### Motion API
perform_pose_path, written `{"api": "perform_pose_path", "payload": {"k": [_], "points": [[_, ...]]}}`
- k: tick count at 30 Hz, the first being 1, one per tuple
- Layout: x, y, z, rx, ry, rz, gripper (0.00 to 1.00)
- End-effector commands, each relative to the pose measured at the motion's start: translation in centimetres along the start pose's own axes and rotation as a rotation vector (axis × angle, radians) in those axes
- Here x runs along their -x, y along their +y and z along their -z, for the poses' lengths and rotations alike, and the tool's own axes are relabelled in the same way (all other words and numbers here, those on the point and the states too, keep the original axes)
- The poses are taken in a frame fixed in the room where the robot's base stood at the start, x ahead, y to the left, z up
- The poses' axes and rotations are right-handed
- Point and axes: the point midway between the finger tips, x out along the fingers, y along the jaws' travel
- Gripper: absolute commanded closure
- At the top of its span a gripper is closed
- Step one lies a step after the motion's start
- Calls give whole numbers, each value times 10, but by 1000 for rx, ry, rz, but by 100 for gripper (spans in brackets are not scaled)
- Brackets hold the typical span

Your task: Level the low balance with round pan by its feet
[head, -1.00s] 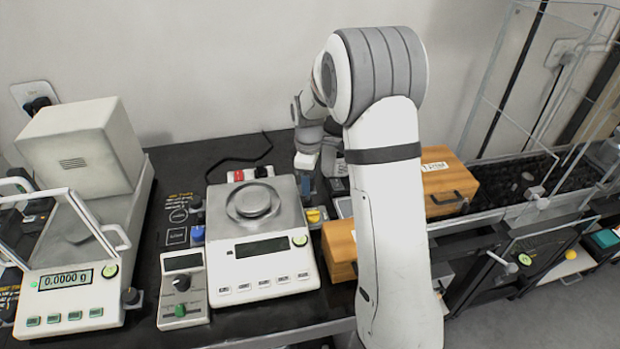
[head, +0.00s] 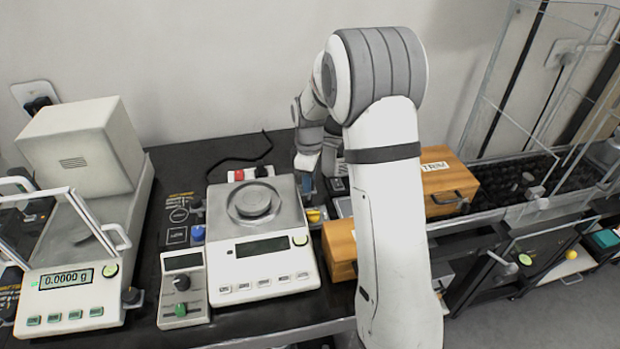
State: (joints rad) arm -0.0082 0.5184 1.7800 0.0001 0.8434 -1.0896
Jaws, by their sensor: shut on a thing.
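The low balance (head: 258,281) with a round pan (head: 253,202) stands at the middle of the dark table. Its display (head: 262,247) is blank. A round greenish level (head: 300,240) sits at its front right corner, too small to read the bubble. A blue foot knob (head: 198,233) shows at its left side and a yellow foot knob (head: 316,215) at its right side. My gripper (head: 309,203) reaches down at the right side, shut on the yellow knob. Its fingertips are small and partly hidden, so the exact grasp is unclear.
A taller balance (head: 75,300) reading 0.0000 g stands at left. A small control box (head: 183,290) is beside the low balance. Wooden boxes (head: 447,180) stand to the right, partly behind my arm. A cable lies behind the balance.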

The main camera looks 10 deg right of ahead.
Motion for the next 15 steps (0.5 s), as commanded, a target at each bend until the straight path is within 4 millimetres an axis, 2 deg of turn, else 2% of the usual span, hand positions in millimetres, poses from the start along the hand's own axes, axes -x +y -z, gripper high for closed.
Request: {"api": "perform_pose_path", "payload": {"k": [9, 15], "points": [[0, 0, 0, -282, 0, -1, 93], [0, -1, 0, -375, 0, 0, 93]]}}
